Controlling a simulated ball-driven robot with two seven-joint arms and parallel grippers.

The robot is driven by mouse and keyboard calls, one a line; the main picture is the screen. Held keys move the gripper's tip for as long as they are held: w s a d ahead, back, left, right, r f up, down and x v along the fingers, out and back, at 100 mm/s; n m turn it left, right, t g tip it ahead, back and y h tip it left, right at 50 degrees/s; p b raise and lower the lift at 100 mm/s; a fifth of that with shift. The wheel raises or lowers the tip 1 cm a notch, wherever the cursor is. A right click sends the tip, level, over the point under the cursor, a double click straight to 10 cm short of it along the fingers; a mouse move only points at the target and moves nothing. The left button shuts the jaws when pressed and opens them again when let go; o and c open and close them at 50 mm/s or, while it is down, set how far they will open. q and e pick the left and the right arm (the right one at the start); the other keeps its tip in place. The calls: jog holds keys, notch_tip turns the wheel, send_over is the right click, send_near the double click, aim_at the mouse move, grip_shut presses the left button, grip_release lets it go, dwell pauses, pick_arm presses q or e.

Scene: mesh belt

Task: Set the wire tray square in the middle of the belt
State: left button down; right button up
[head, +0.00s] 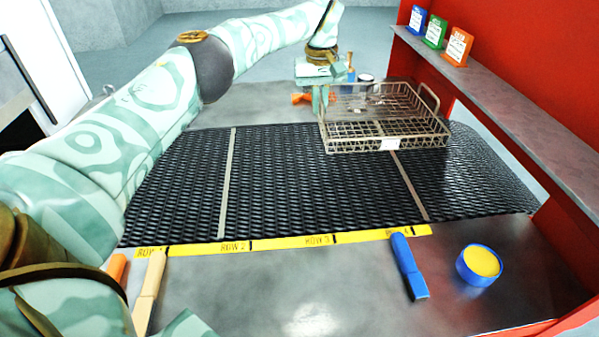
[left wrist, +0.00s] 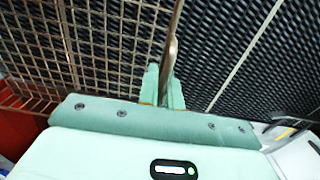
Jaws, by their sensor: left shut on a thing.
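The wire tray (head: 388,140) is a brown-grey mesh basket with raised end handles and a white tag on its front. In the head view it is at the far right part of the black mesh belt (head: 290,180), toward the far edge; whether it rests or hangs just above is unclear. My left gripper (head: 320,98) is shut on the tray's left end. The left wrist view shows its fingers (left wrist: 165,85) closed on a rim bar, with the tray mesh (left wrist: 110,40) to the left and belt to the right. My right gripper is not in view.
A yellow row-marked strip (head: 290,242) runs along the belt's near edge. A blue-handled tool (head: 408,266), a blue-and-yellow tin (head: 480,264) and a cream stick (head: 149,288) lie in front. A red wall with a shelf (head: 510,100) stands right. The belt's left and middle are clear.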

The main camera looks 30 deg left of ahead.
pick_arm(q)
notch_tip(320, 180, down, 4)
jog(key=shift+w+a+r+b, duration=0.1)
jog(key=shift+w+r+b, duration=0.1)
jog(key=shift+b, duration=0.8)
jog(key=s+a+f, duration=0.4)
jog(key=s+a, duration=0.1)
jog(key=a, duration=0.3)
jog(key=b, duration=0.1)
send_over(268, 169)
jog(key=f, duration=0.5)
jog(key=shift+w+d, duration=0.2)
jog(key=shift+d, duration=0.2)
jog(key=shift+s+a+f, duration=0.1)
jog(key=f, duration=0.1)
jog(key=f+b, duration=0.1)
jog(key=f, duration=0.2)
jog(key=shift+s+a, duration=0.15)
jog(key=shift+a, duration=0.15)
jog(key=shift+r, duration=0.15)
jog(key=c, duration=1.6)
grip_release()
